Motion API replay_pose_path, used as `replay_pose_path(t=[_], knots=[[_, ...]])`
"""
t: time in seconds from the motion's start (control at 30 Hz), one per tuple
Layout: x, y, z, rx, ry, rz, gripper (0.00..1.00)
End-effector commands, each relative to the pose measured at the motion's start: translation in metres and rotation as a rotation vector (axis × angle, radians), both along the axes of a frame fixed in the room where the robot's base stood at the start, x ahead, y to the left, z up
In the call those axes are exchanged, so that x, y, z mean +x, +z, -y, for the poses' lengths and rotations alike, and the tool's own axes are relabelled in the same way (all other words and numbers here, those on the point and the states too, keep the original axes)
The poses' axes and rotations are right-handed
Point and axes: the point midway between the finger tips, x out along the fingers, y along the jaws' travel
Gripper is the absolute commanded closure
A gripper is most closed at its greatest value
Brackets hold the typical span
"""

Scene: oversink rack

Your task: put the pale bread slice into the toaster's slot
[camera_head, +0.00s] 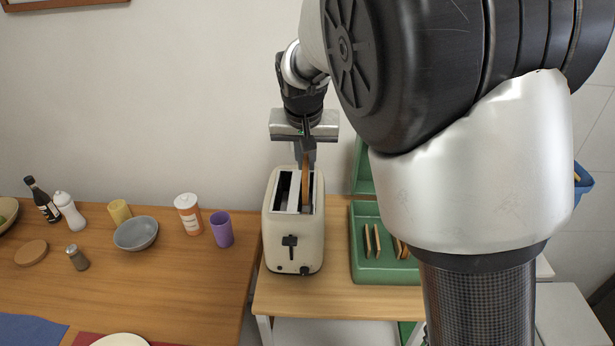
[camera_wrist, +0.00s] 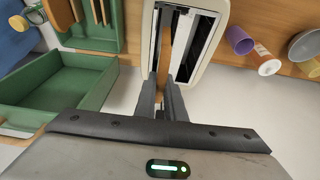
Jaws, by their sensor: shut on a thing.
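The cream toaster (camera_head: 279,238) stands upright on the wooden counter, with two long dark slots in its top and a lever on its front. My gripper (camera_head: 306,158) is above the toaster's far end, pointing down, shut on the bread slice (camera_head: 305,182). The slice is upright, edge-on, and lines up with the right-hand slot. Its lower end overlaps that slot; I cannot tell how deep it sits. In the wrist view my gripper (camera_wrist: 163,84) pinches the slice (camera_wrist: 166,48) over the toaster (camera_wrist: 217,52), along the left slot there. The other slot looks empty.
Right of the toaster, a green tray (camera_head: 385,275) holds several upright slices, partly hidden by my arm. To the left stand a purple cup (camera_head: 221,230), a white-and-orange canister (camera_head: 188,214) and a grey bowl (camera_head: 136,234). A wall is close behind.

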Motion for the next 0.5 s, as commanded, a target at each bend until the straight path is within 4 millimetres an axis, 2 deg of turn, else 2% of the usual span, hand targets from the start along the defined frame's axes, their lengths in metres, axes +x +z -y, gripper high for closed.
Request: replay_pose_path(t=[0.3, 0.5], knots=[[0.000, -0.046, 0.001, -0.002, -0.001, -0.001, 1.00], [0.000, -0.052, 0.000, -0.001, 0.000, 0.001, 1.00]])
